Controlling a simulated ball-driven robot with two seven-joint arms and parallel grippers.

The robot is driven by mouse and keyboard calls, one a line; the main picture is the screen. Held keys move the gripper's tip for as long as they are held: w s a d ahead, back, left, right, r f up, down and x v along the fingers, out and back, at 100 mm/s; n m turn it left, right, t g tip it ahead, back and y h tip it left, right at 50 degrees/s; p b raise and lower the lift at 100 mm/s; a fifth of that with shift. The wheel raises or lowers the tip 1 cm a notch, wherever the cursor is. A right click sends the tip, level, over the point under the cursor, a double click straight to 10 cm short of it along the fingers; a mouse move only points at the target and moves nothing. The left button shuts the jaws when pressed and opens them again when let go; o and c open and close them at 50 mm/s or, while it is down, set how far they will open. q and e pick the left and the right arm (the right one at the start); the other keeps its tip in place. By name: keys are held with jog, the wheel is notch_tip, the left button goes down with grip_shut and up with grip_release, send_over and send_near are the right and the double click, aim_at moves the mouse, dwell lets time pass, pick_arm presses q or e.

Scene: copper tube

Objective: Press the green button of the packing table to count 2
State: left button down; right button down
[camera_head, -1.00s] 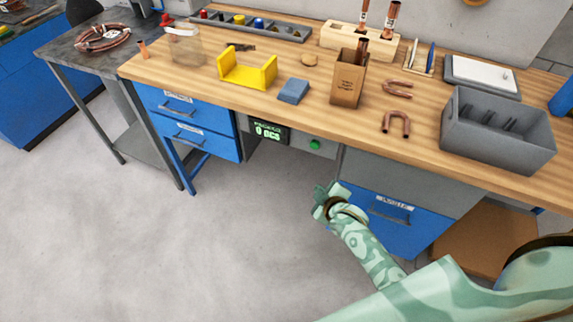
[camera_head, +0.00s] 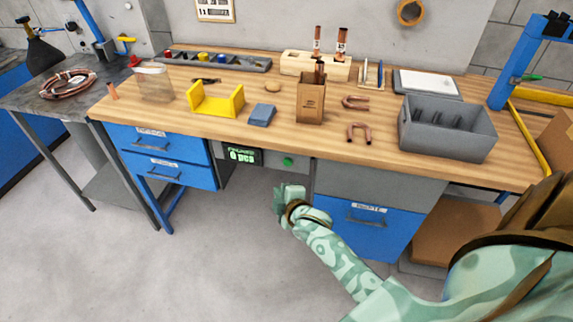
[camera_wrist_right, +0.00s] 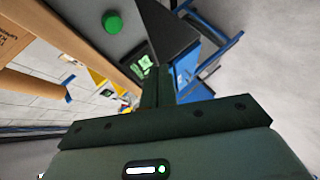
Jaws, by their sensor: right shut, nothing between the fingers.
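The green button (camera_head: 288,161) is a small round knob on the grey panel under the front edge of the packing table (camera_head: 345,151). It also shows in the right wrist view (camera_wrist_right: 112,22), at the upper left. A small display (camera_head: 243,156) with green characters sits left of the button and seems to read 0 pcs. My right gripper (camera_head: 288,190) is shut and empty, just below the button in the head view and apart from it. In the wrist view the shut fingers (camera_wrist_right: 165,85) point toward the display side, with the button off to their left. My left gripper is not in view.
Blue drawers (camera_head: 167,158) flank the panel on the left, and a blue waste drawer (camera_head: 365,222) is on the right, close to my right forearm. A cardboard box (camera_head: 311,99), a yellow cradle (camera_head: 216,102) and a grey bin (camera_head: 447,130) stand on the tabletop. The floor in front is clear.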

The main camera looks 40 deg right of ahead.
aim_at(284, 165)
jog(key=w+d+b, duration=0.2)
jog(key=w+d, duration=0.3)
jog(key=d, duration=0.1)
dwell(0.3)
jog(key=shift+w+d, duration=0.2)
dwell(1.7)
jog(key=shift+w+d, duration=0.15)
jog(key=shift+d, duration=0.05)
jog(key=shift+w+d, duration=0.35)
jog(key=shift+d, duration=0.05)
dwell(1.1)
jog(key=shift+s+a+p, duration=0.6)
jog(key=shift+a+p, duration=0.05)
jog(key=shift+a, duration=0.05)
